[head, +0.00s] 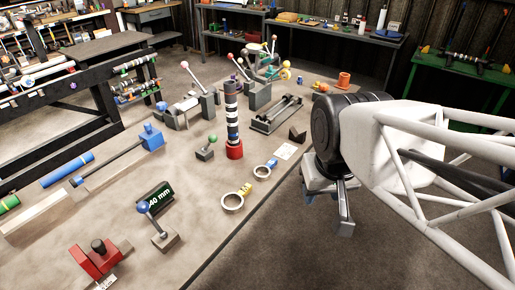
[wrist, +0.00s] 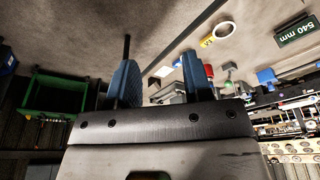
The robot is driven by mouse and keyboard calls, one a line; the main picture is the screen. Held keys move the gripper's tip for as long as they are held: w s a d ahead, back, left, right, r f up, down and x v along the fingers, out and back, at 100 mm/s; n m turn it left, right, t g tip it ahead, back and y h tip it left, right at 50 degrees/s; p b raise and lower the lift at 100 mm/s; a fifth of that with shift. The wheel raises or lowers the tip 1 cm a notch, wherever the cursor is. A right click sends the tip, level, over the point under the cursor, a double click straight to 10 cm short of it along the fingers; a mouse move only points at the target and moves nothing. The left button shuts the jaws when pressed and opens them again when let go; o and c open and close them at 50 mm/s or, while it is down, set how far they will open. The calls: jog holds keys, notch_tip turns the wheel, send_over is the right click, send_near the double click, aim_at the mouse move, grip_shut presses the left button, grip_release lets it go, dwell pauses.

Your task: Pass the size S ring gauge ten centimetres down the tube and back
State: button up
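My gripper (head: 338,208) hangs right of the rings, off the bench edge. In the wrist view its two blue fingers (wrist: 160,60) stand apart with nothing between them.
A dark striped column on a red base (head: 234,150) stands behind the rings. A white card (head: 285,151) lies near the small ring.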

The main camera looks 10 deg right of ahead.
jog(key=shift+o, duration=0.6)
jog(key=shift+w, duration=0.1)
jog(key=w+f+n+g, duration=0.1)
jog(key=w+f+n, duration=0.2)
jog(key=w+n, duration=1.35)
jog(key=w+f+n, duration=0.3)
jog(key=w+f, duration=0.1)
jog(key=w, duration=0.3)
jog(key=w+f+n+g, duration=0.1)
jog(key=w+f+n, duration=0.2)
jog(key=w+f, duration=0.2)
jog(key=w+f+n, duration=0.4)
jog(key=w, duration=0.5)
jog(key=shift+w+d+f+g, duration=0.25)
jog(key=shift+f+g, duration=0.05)
jog(key=shift+f, duration=0.05)
jog(key=shift+w+f+n, duration=0.3)
jog(key=shift+f+n, duration=0.05)
